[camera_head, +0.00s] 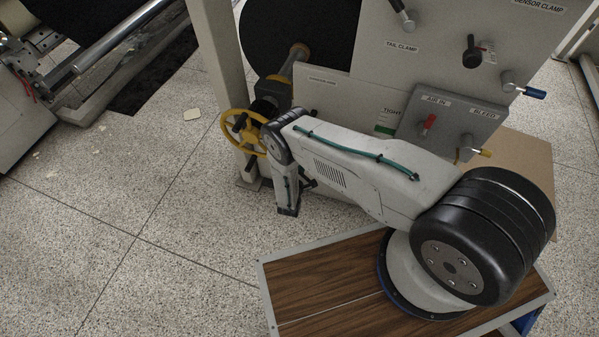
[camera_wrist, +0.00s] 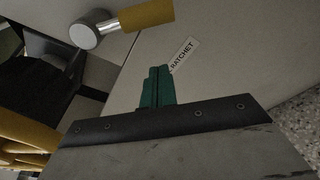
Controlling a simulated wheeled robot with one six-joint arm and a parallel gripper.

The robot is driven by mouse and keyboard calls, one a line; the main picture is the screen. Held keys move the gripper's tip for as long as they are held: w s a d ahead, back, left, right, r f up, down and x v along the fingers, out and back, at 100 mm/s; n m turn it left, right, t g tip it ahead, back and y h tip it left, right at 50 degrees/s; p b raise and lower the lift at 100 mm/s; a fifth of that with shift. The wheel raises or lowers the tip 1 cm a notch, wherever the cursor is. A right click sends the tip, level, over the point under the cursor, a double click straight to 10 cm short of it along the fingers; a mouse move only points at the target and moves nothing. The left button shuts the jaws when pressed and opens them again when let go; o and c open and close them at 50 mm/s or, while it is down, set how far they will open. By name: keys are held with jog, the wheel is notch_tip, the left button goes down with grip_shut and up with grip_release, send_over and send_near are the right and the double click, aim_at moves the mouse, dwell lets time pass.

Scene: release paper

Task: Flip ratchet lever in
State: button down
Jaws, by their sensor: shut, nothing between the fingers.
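The ratchet lever (camera_wrist: 147,15) shows at the top of the wrist view as a yellow handle on a round grey hub (camera_wrist: 88,32). It points to the right, across a pale panel. A white RATCHET label (camera_wrist: 183,55) is on the panel below and to the right of the handle. My gripper (camera_wrist: 158,72) has green fingers, which are together and empty. Their tips are below the handle in the picture, with a visible gap to it. In the head view my arm hides the lever, and I cannot make out the fingers.
A yellow handwheel (camera_head: 226,128) is left of my arm; yellow rims also show at the wrist view's left edge. The machine panel (camera_head: 405,75) carries several small levers and labels. A dark roll (camera_head: 300,30) stands behind. The floor at left is mostly clear.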

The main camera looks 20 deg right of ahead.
jog(key=d+r, duration=0.2)
jog(key=d, duration=0.1)
jog(key=shift+s+r, duration=0.1)
jog(key=shift+r, duration=0.2)
